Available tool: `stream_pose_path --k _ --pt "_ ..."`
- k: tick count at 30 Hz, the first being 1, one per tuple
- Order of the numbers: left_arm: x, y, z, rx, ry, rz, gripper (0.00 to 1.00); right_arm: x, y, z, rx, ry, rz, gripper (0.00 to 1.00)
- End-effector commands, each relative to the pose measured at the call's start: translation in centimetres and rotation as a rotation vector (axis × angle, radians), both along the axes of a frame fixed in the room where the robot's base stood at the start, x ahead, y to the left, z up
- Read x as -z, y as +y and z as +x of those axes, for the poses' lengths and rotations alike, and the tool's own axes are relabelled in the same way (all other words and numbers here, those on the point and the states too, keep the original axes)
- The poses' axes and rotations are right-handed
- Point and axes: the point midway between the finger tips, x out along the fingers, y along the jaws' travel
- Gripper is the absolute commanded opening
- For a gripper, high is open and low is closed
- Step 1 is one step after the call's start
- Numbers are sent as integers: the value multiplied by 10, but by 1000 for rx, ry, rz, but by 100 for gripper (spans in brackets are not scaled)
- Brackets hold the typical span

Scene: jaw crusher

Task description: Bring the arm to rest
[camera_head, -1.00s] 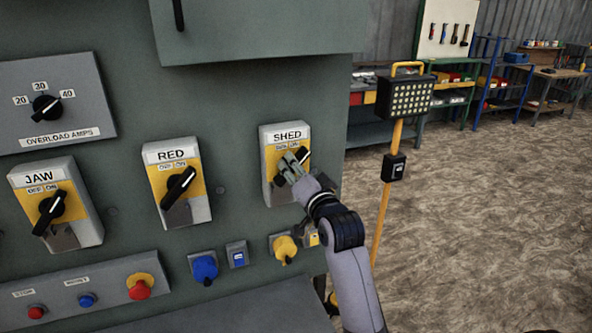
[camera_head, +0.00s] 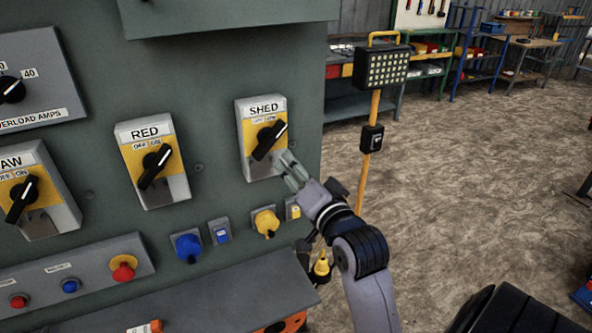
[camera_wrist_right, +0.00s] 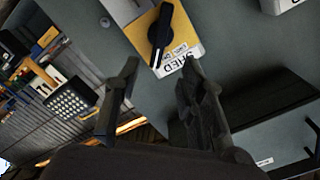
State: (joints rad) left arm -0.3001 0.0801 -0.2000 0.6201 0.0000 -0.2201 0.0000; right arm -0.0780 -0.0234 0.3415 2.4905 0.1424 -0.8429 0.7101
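My right gripper (camera_head: 287,168) is in front of the panel, just below and to the right of the SHED switch box (camera_head: 252,170). It is apart from the black SHED knob (camera_head: 268,141), whose white mark points up and to the right. In the right wrist view the two fingers of my right gripper (camera_wrist_right: 160,95) stand apart with nothing between them, and the SHED knob (camera_wrist_right: 159,35) is beyond them. My left gripper is not in view.
The RED switch (camera_head: 155,165) and JAW switch (camera_head: 22,200) are to the left on the panel. A blue plug (camera_head: 188,247) and yellow plug (camera_head: 266,223) stick out below. A work lamp (camera_head: 382,68) stands right of the cabinet. Open floor (camera_head: 480,160) lies beyond it.

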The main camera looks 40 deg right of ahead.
Motion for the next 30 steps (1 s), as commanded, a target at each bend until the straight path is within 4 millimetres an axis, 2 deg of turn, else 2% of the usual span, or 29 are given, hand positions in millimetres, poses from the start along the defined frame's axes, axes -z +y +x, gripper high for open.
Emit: stream_pose_path --k 14,17,20,23,24,27,30 --pt "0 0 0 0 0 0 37 0 0 0 -1 2 0 37" --pt "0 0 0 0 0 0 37 13 7 0 -16 50 -23 37" --pt "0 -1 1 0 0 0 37 51 24 -4 -67 193 -95 37" --pt "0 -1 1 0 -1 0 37 111 52 -21 -163 414 -212 37" --pt "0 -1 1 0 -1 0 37 137 64 -33 -213 511 -265 37" --pt "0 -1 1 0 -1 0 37 193 90 -69 -345 730 -388 37" --pt "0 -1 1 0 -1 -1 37 234 109 -107 -473 903 -487 37"
